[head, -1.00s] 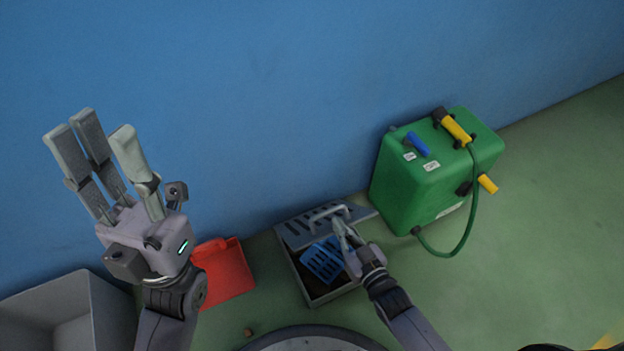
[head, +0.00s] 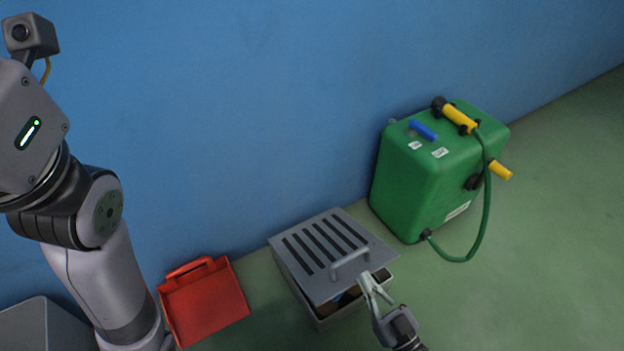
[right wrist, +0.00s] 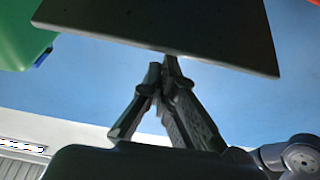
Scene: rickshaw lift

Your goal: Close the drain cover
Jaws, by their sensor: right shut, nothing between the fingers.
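The grey slotted drain cover (head: 322,247) lies over the top of the grey drain box (head: 293,290), seemingly tilted. A gap at its near right side shows the dark inside and a bit of blue. The cover's bar handle (head: 350,263) faces up. My right gripper (head: 366,281) is shut and empty at the cover's near edge, just below the handle. In the right wrist view its fingertips (right wrist: 165,68) meet at the edge of the cover (right wrist: 165,28), whose face is dark; contact is unclear.
A red dustpan (head: 205,300) lies left of the drain. A green tank (head: 430,180) with a hose stands to the right by the blue wall (head: 230,100). A grey bin (head: 40,325) is at the lower left. Floor at the right is clear.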

